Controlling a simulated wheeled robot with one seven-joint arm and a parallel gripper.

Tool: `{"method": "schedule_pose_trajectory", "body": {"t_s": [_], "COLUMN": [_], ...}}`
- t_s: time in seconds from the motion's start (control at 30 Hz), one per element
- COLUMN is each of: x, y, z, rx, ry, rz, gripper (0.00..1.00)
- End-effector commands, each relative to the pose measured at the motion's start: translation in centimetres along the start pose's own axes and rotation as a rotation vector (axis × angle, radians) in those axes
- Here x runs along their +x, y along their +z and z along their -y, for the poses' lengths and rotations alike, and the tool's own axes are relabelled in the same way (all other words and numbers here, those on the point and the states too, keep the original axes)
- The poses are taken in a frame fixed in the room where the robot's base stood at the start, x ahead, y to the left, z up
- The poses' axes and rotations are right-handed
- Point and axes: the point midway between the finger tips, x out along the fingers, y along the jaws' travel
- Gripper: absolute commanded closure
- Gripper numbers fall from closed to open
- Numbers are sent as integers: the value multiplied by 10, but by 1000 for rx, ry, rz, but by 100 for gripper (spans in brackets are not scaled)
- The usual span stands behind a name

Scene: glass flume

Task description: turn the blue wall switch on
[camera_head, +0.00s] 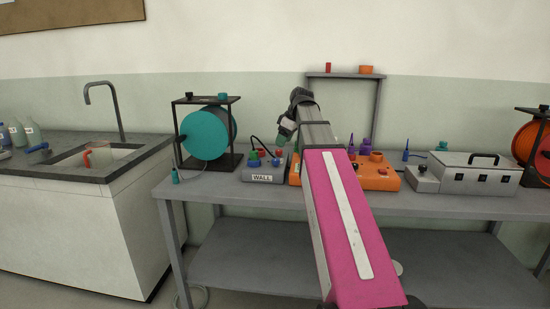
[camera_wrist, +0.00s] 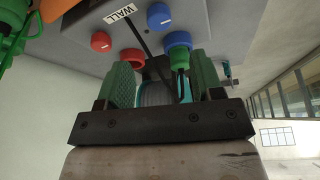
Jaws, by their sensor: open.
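The blue wall switch is a round blue knob (camera_wrist: 159,16) with a short white mark, on the grey box labelled WALL (camera_head: 263,175). In the wrist view it lies beside the label, beyond my fingertips and apart from them. In the head view the knob (camera_head: 254,163) is small on the box's left part, and its setting is too small to read. My gripper (camera_head: 285,134) is above and slightly right of the box. In the wrist view its green fingers (camera_wrist: 162,72) are spread with no thing clearly held; a black cable passes beyond them.
The box also carries a red knob (camera_wrist: 101,42), a red ring (camera_wrist: 133,56) and a blue ring (camera_wrist: 178,41) with a green plug. A teal reel (camera_head: 205,134) stands left of the box. An orange unit (camera_head: 375,178) stands close on the right.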

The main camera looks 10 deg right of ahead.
Motion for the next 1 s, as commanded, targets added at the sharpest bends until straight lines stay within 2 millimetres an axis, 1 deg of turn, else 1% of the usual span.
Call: {"method": "schedule_pose_trajectory", "body": {"t_s": [0.1, 0.3, 0.5, 0.7, 1.0], "x": [20, 52, 78, 90, 92], "y": [0, 1, 0, 0, 0], "z": [1, 0, 0, 0, 0], "rx": [0, 0, 0, 0, 0], "ry": [-1, -1, 0, 0, 1], "rz": [1, 1, 1, 0, 0], "gripper": [40, 40, 40, 40, 40]}}
